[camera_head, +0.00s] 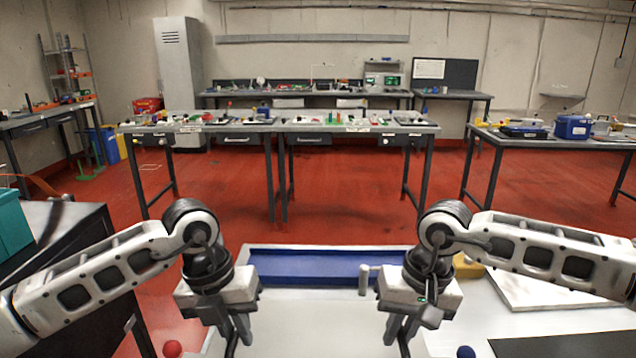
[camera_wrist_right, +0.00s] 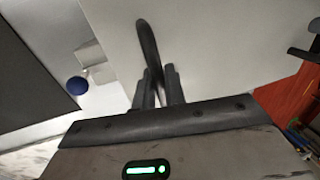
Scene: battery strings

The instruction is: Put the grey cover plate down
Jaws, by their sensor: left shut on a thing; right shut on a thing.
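The grey cover plate (camera_head: 310,325) is a wide, flat, pale sheet at the bottom middle of the head view. It also fills much of the right wrist view (camera_wrist_right: 220,50). My left gripper (camera_head: 236,340) is shut at the plate's left side, its fingertips low in the picture. My right gripper (camera_head: 402,340) is shut at the plate's right side. In the right wrist view, my right gripper (camera_wrist_right: 157,88) is shut on a dark, looped handle (camera_wrist_right: 148,45) of the plate. The left grip is partly hidden. I cannot tell whether the plate touches anything beneath.
A blue tray (camera_head: 310,268) lies just beyond the plate, with a small grey post (camera_head: 364,280) at its right. A red ball (camera_head: 172,349) is at lower left, a blue ball (camera_head: 466,351) at lower right. A yellow object (camera_head: 468,268) and a dark mat (camera_head: 560,346) are at right.

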